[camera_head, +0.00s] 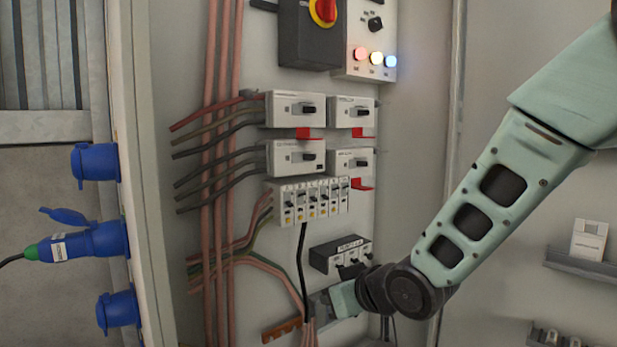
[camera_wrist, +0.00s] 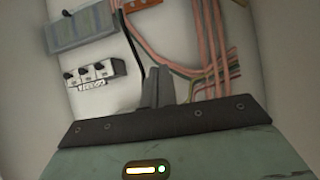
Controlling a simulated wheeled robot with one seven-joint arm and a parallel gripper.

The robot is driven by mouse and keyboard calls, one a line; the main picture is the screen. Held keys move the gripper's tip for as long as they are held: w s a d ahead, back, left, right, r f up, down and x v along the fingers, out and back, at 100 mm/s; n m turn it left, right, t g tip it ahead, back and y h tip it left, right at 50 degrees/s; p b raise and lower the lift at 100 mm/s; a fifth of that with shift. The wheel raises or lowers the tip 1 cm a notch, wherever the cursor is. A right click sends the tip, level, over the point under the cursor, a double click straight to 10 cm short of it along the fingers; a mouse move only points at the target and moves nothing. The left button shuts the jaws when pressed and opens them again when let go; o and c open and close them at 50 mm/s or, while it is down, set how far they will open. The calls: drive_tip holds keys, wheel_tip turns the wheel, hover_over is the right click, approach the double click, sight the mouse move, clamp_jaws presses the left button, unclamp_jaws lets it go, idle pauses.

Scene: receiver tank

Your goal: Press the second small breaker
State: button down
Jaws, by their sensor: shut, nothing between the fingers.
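A row of several small breakers (camera_head: 310,200) with dark toggles is on the grey panel in the head view, below the larger breakers. A small black-and-white box with three switches (camera_head: 342,256) is lower on the panel, and it shows upside down at the left of the wrist view (camera_wrist: 95,73). My gripper (camera_wrist: 156,75) is shut and empty, its fingers pointing toward the panel. In the head view my gripper is just below the three-switch box, and its fingertips are hard to make out. In the wrist view, the fingers are to the right of that box, apparently not touching it.
Larger breakers (camera_head: 295,109) with red tabs sit above the row. Red and dark cables (camera_head: 222,160) run down the panel's left side, and a black cable (camera_head: 302,260) hangs from the row. Blue sockets (camera_head: 95,161) line the left. A grey-blue box (camera_wrist: 80,28) shows in the wrist view.

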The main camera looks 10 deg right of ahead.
sight(300, 187)
drive_tip(key=w+d+r+t+y+p, duration=0.1)
drive_tip(key=w+r+p, duration=0.3)
drive_tip(key=r, duration=0.5)
drive_tip(key=w+d+r+t+y+p, duration=0.1)
drive_tip(key=w+r+t+p, duration=0.2)
drive_tip(key=r+p, duration=0.4)
drive_tip(key=shift+w+d+r+n+t+y+p, duration=0.3)
drive_tip(key=shift+w+d+r+y, duration=0.1)
drive_tip(key=shift+w+r, duration=0.5)
drive_tip(key=p+x, duration=0.4)
drive_tip(key=x, duration=0.4)
drive_tip(key=shift+w+a+r, duration=0.15)
drive_tip(key=shift+p+x, duration=0.45)
drive_tip(key=shift+x, duration=0.3)
drive_tip(key=shift+f+b, duration=0.25)
drive_tip(key=shift+b, duration=0.2)
drive_tip(key=shift+f+b, duration=0.15)
drive_tip(key=shift+b, duration=0.65)
